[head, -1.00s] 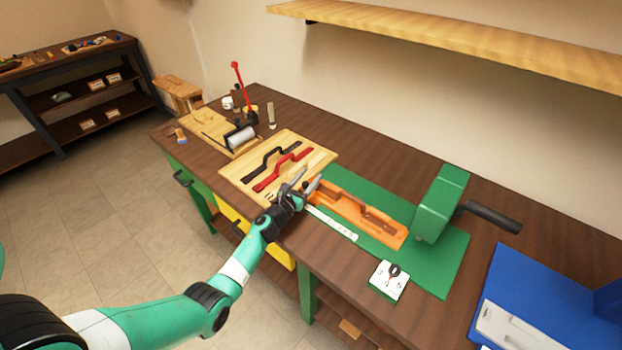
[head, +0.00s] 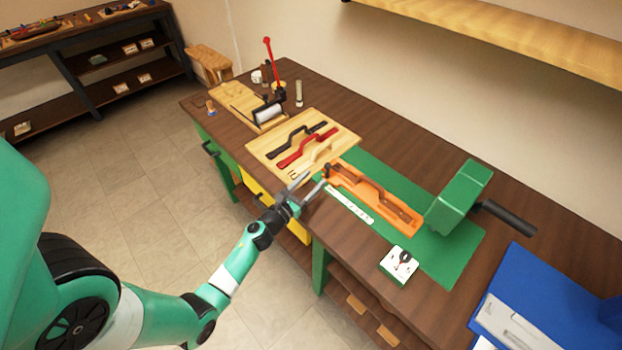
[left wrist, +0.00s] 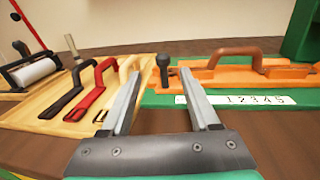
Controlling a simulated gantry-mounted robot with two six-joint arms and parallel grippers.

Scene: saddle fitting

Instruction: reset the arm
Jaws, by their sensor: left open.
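My left gripper (head: 304,190) is open, with nothing between its fingers. In the head view it hangs at the front edge of the workbench, just in front of the wooden board and the orange fixture. In the left wrist view its two metal fingers (left wrist: 168,103) are spread apart and point toward the bench. My left arm comes in from the lower left, bent and reaching up to the bench. My right gripper is not in view.
A wooden board (head: 262,146) holds black, red and pale handles. The orange fixture (head: 408,222), with a brown handle in it, lies on a green mat (head: 458,265) beside a green press (head: 458,198). A numbered white strip (head: 349,205) lies in front. A blue tray (head: 540,300) is at right.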

